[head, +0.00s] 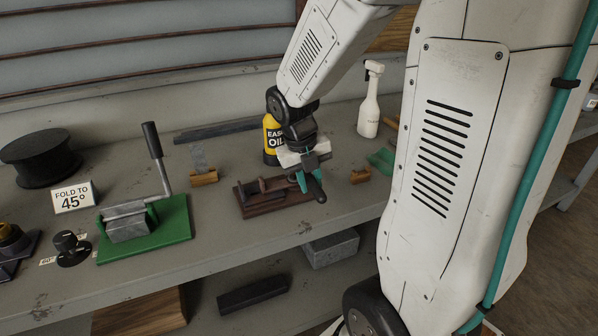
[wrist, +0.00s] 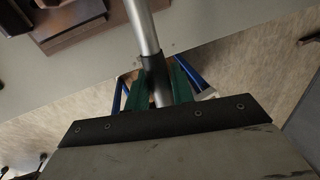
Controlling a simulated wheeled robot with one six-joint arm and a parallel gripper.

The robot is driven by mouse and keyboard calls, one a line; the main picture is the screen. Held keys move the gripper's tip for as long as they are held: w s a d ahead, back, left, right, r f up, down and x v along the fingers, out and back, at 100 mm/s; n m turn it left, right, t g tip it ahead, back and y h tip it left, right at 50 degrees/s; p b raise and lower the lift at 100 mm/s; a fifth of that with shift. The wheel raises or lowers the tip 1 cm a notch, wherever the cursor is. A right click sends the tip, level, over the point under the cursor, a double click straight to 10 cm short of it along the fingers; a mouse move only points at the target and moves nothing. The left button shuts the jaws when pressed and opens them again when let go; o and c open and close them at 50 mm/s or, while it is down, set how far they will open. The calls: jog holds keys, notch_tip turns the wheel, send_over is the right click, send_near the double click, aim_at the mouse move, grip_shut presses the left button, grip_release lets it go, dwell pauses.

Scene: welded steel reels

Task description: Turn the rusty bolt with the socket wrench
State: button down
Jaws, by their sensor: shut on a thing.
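My gripper (head: 310,178) has green fingers and is near the front edge of the bench, at the right end of a dark reddish-brown block (head: 278,207). In the wrist view my gripper (wrist: 158,88) is shut on the black grip of a tool with a silver shaft (wrist: 143,28), which looks like the socket wrench. Its dark end (head: 320,196) shows below the fingers in the head view. The shaft runs up out of the wrist picture, so its far end is hidden. Dark parts sit on the block, but I cannot tell the rusty bolt among them.
A yellow oil bottle (head: 270,142) stands behind my gripper, and a white spray bottle (head: 369,105) to its right. Left are a green base (head: 165,236) with an upright lever, a "FOLD TO 45°" sign (head: 73,197) and a black reel (head: 40,155). Bench front is mostly clear.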

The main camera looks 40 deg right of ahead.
jog(key=shift+w, duration=0.1)
jog(key=shift+w+a+m, duration=0.25)
jog(key=shift+a+m, duration=0.15)
jog(key=shift+a, duration=0.05)
jog(key=w+a+m+y, duration=0.1)
jog(key=w+a+m, duration=0.1)
jog(key=w+m, duration=0.2)
jog(key=w+a+m+g, duration=0.1)
jog(key=w+a+m, duration=0.1)
jog(key=w+m, duration=0.3)
jog(key=w+a+m+y, duration=0.1)
jog(key=w+a+m, duration=0.1)
jog(key=w+m, duration=0.2)
jog(key=shift+w+a+m+g+y, duration=0.1)
jog(key=shift+w+m+g+y, duration=0.1)
jog(key=shift+m, duration=0.65)
jog(key=shift+w+a+m+g+y, duration=0.1)
jog(key=shift+w+m, duration=0.1)
jog(key=shift+m, duration=0.65)
jog(key=shift+f, duration=0.4)
jog(key=shift+f, duration=0.55)
